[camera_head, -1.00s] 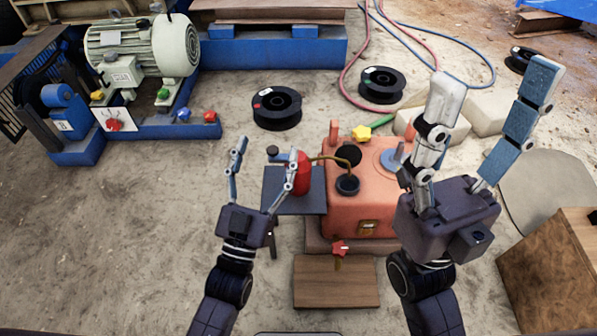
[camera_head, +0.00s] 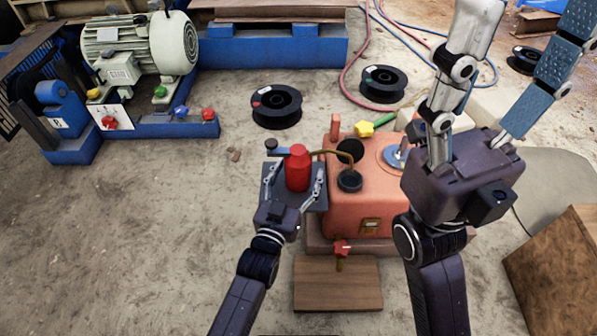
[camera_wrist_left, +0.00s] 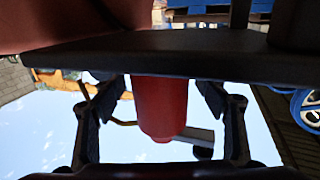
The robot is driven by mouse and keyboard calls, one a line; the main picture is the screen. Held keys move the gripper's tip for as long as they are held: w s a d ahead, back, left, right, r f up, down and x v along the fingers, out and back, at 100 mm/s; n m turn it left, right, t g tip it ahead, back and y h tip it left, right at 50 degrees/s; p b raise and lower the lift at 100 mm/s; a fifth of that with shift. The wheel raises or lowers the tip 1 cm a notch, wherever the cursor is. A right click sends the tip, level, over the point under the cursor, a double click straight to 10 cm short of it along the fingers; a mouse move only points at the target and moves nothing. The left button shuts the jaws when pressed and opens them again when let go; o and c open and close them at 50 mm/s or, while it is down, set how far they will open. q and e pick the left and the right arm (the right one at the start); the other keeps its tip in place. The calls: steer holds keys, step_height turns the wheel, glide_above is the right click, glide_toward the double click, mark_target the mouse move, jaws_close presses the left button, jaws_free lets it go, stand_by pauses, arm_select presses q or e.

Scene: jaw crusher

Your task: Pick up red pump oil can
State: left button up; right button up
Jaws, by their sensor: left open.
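The red pump oil can (camera_head: 298,170) stands upright on a small dark shelf (camera_head: 308,204) beside the orange-red machine box. A thin brass-coloured curved tube runs from near the can's top toward the box. My left gripper (camera_head: 294,177) is open, with one finger on each side of the can. In the left wrist view, the red can (camera_wrist_left: 160,105) shows between the two spread fingers, below the dark shelf edge. I cannot tell whether either finger touches it. My right gripper (camera_head: 525,25) is open and empty, raised above the right side of the box.
A wooden board (camera_head: 338,284) lies in front. A black spool (camera_head: 276,106) lies behind.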

arm_select(q)
steer(key=shift+w+d, duration=0.1)
steer(key=shift+w, duration=0.2)
steer(key=c, duration=1.5)
steer(key=shift+r, duration=0.1)
steer(key=shift+c, duration=0.3)
steer(key=shift+r, duration=0.15)
